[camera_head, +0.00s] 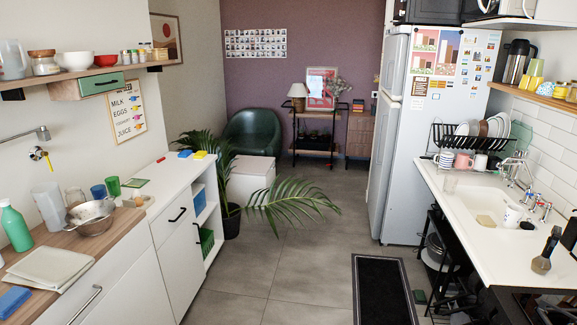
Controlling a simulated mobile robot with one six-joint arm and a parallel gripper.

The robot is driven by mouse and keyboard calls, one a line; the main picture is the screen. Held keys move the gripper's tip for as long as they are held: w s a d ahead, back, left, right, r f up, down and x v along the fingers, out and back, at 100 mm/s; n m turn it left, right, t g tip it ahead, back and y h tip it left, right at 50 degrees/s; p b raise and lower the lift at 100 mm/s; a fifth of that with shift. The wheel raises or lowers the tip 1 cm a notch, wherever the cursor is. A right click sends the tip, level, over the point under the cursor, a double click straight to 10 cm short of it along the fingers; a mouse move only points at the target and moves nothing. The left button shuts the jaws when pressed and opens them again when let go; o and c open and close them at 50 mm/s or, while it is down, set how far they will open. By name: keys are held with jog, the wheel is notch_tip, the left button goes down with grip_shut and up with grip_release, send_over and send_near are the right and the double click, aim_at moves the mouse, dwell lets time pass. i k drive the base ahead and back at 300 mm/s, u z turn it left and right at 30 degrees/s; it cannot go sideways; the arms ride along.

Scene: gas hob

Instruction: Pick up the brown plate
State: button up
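A brown plate (484,129) stands on edge among white plates (496,126) in the black dish rack (437,137), on the right side of the room. Only part of the brown plate shows between its neighbours and the rack wires. The rack sits at the far end of the white sink counter, in front of the fridge. My gripper is not in view.
The white counter (452,207) holds cups, taps and a dark brush-like object (546,252). A wooden shelf (540,96) hangs above. Open grey floor (290,250) lies between the counters, with a black mat (383,290) and a potted palm (231,217).

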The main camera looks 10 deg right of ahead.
aim_at(484, 128)
jog(key=u, duration=0.3)
jog(key=i, duration=2.6)
jog(key=z, duration=0.95)
jog(key=i, duration=0.6)
jog(key=z, duration=0.75)
jog(key=i, duration=0.65)
jog(key=z, duration=0.35)
